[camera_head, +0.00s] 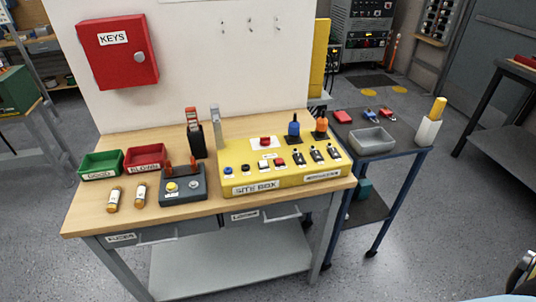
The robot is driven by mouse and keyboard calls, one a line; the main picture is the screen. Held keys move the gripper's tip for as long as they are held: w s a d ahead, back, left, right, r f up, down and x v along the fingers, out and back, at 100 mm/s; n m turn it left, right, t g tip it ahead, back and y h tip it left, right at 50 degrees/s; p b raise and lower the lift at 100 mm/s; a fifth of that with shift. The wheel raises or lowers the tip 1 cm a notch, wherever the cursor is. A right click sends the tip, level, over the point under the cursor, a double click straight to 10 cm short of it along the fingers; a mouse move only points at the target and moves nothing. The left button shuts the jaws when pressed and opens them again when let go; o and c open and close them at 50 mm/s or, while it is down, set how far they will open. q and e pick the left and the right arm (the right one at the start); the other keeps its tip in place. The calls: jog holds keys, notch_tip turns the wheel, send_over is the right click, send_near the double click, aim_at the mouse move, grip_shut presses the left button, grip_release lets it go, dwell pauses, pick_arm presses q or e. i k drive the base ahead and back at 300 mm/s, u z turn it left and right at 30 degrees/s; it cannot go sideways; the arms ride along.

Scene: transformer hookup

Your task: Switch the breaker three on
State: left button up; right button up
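The yellow site box (255,187) sits on the right part of the wooden workbench, with its front label readable as SITE BOX. Three small dark toggle switches stand in a slanting row on its right half: a left one (297,158), a middle one (315,155) and a right one (332,152). They look like the breakers, but their numbers and lever positions are too small to read. Neither of my grippers can be made out in the head view.
A red button (265,142), a blue plug (294,128) and an orange plug (321,125) stand at the box's back. A side table (408,142) stands right. Floor in front is clear.

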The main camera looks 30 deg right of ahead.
aim_at(333, 150)
jog(key=z, duration=1.45)
jog(key=k, duration=0.6)
jog(key=z, duration=0.45)
jog(key=i, duration=1.1)
jog(key=u, duration=0.3)
